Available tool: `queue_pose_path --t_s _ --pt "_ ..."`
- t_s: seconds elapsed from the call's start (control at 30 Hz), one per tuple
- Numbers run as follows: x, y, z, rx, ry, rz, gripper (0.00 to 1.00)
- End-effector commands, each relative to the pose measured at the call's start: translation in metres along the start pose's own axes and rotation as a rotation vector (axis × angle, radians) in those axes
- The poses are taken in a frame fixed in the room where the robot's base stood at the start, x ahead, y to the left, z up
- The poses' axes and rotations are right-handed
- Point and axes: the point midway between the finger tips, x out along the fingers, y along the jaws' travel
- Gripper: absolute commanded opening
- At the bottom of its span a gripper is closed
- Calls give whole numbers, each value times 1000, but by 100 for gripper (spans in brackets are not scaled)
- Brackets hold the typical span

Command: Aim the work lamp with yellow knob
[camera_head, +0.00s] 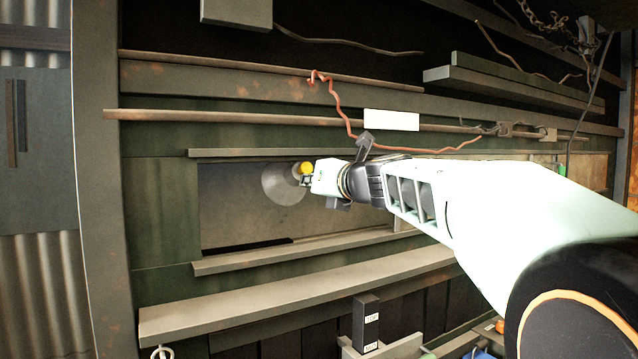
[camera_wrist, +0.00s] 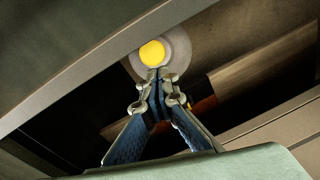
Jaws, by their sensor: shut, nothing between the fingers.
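The yellow knob (camera_head: 306,168) shows at the end of my arm in the head view. It is a bright yellow round spot (camera_wrist: 152,53) at upper middle in the wrist view. A pale grey round lamp (camera_head: 270,184) lies behind and left of the knob in the head view; in the wrist view its grey disc (camera_wrist: 178,47) surrounds the knob. My gripper (camera_head: 309,181) is at the knob. In the wrist view its fingers (camera_wrist: 157,76) converge, shut and empty, with tips just below the knob. I cannot tell whether they touch it.
A recessed panel (camera_head: 235,215) lies behind the lamp, with a ledge (camera_head: 290,252) below and a wider shelf (camera_head: 290,297) lower. A rusty hose (camera_head: 347,122) hangs above my wrist beside a white plate (camera_head: 391,120). A small dark labelled post (camera_head: 365,322) stands below.

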Motion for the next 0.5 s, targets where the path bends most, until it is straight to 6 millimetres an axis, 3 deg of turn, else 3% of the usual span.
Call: queue_pose_path --t_s 0.27,0.5 --pt "0 0 0 0 -1 0 0" --pt "0 1 14 0 -1 -2 0"
